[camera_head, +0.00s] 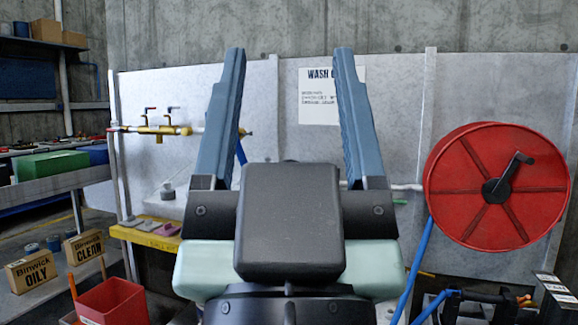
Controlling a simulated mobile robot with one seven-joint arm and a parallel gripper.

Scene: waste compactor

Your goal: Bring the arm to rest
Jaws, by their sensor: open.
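My gripper (291,110) fills the middle of the head view, with its two long blue-grey fingers pointing up. The fingers stand wide apart and nothing is between them. The dark palm block and pale green sides show below the fingers. The gripper's body hides part of the wall panel and the area low in the middle.
A red hose reel (460,205) with a blue hose is on the right. Brass taps (160,130) and a yellow shelf (150,237) are on the left. A red bin (110,303) and two labelled boxes (32,271) stand low left. A pale wall panel (270,95) stands behind.

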